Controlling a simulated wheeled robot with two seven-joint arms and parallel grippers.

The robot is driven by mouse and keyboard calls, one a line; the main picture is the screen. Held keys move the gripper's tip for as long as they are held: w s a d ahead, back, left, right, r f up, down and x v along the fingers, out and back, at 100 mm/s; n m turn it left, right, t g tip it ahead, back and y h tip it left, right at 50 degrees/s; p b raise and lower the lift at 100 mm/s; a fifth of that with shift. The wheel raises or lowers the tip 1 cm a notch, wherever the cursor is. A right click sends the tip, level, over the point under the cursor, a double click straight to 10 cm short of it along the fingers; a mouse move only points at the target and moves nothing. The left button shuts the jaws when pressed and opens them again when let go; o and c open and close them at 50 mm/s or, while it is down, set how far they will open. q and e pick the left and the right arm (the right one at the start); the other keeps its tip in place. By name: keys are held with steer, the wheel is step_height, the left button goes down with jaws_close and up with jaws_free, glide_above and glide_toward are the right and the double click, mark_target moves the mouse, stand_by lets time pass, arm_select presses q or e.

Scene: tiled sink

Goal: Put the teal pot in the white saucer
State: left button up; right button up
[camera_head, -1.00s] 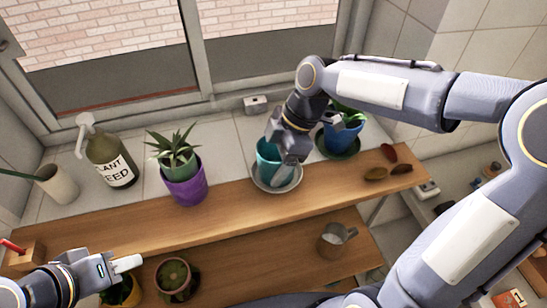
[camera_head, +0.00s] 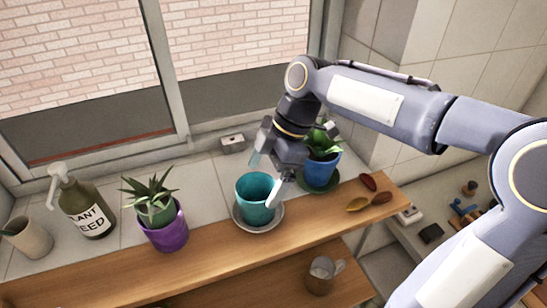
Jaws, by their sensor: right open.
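The teal pot (camera_head: 256,200) stands upright in the white saucer (camera_head: 240,216), near the back edge of the wooden shelf. The saucer's rim shows around the pot's base. My right gripper (camera_head: 265,176) is open, just above and to the right of the pot. One pale finger hangs at the pot's right side and the other is behind its rim. I cannot tell whether the near finger touches the pot. My left gripper is out of view.
A purple pot (camera_head: 165,230) with a spiky plant stands left of the saucer. A blue pot (camera_head: 321,172) with a plant stands close on the right, behind my gripper. A plant-feed bottle (camera_head: 86,205) is farther left. A metal mug (camera_head: 321,275) sits on the lower shelf.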

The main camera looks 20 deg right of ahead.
steer(key=v, duration=0.5)
steer(key=s+d+f+m+t, duration=0.2)
steer(key=s+f+m+t, duration=0.1)
steer(key=s+f+m, duration=0.3)
steer(key=s+d+f+m+t+h, duration=0.1)
steer(key=s+d+f+m+t, duration=0.1)
steer(key=s+f+m, duration=0.4)
steer(key=s+d+m, duration=0.1)
steer(key=s+m, duration=0.3)
steer(key=m, duration=0.4)
steer(key=shift+d+t, duration=0.2)
steer(key=shift+t, duration=0.2)
